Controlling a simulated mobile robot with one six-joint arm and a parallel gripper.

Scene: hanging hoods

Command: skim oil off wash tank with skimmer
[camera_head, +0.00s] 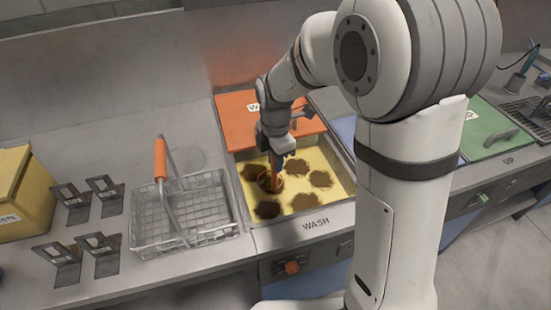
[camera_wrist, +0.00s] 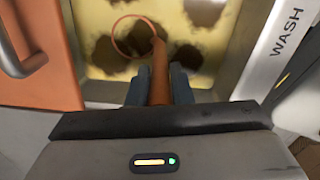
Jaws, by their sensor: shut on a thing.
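The wash tank (camera_head: 334,188) is an open basin of yellow liquid, with the word WASH on its front rim. Several dark brown oil patches (camera_head: 304,202) float on the liquid; they also show in the wrist view (camera_wrist: 203,12). My gripper (camera_head: 277,150) is over the tank and shut on the orange handle of the skimmer (camera_head: 270,181). In the wrist view, the handle (camera_wrist: 159,85) runs between my fingers to a thin round hoop (camera_wrist: 117,47). The hoop is at a dark patch near the tank's left middle. I cannot tell its exact depth in the liquid.
An orange lid (camera_head: 235,120) stands behind the tank. A wire basket (camera_head: 190,220) with an orange-gripped handle is left of it. Several metal brackets (camera_head: 105,195) and a yellow bin (camera_head: 22,195) sit further left. A green lid (camera_head: 487,135) is at right.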

